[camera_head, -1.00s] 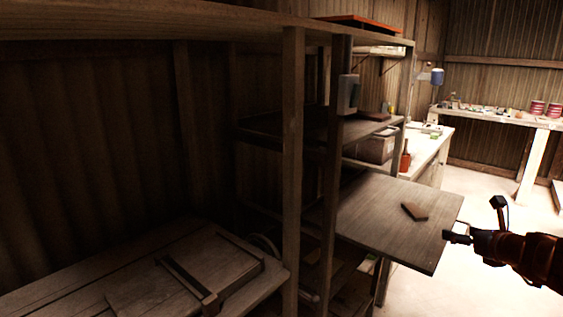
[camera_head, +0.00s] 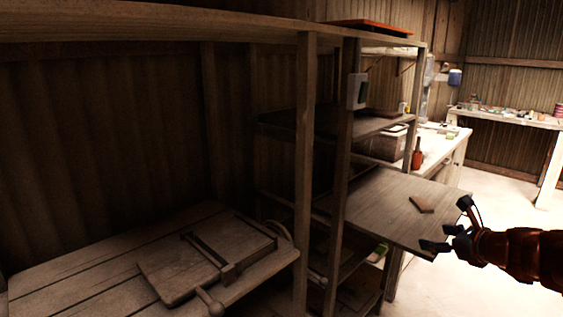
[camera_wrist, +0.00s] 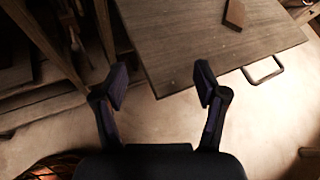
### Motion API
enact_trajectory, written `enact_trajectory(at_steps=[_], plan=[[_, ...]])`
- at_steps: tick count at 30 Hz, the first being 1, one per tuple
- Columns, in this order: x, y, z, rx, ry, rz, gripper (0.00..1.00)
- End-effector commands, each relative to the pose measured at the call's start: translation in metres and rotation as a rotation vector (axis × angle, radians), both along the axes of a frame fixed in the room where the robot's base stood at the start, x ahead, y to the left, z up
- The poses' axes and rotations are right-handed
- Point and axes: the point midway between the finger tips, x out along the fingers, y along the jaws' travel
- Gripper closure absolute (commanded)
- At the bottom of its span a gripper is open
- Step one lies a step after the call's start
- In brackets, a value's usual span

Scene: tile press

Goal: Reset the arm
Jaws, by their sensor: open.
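My gripper (camera_head: 450,222) is at the right in the head view, beside the front right edge of a wooden pull-out board (camera_head: 375,205). In the wrist view my gripper (camera_wrist: 160,85) has its two fingers spread apart with nothing between them. The tile also shows near the top of the wrist view (camera_wrist: 235,14).
A wooden press (camera_head: 208,262) with a knobbed lever sits on a bench at the lower left. Shelf posts (camera_head: 305,170) stand between it and the board. A brown bottle (camera_head: 417,153) stands on a bench behind. The floor (camera_head: 440,290) at the right is clear.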

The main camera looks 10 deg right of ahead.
Motion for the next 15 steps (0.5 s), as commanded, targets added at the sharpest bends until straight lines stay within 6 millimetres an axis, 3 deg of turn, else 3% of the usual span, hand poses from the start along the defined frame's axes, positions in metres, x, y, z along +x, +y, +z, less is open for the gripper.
enact_trajectory(at_steps=[5, 8, 11, 15], plan=[[0.01, 0.083, -0.005, -0.161, 0.042, 0.265, 0.28], [0.005, 0.143, -0.012, -0.29, 0.067, 0.478, 0.28], [-0.01, 0.201, -0.024, -0.431, 0.089, 0.708, 0.28], [-0.051, 0.274, -0.047, -0.626, 0.115, 1.06, 0.28]])
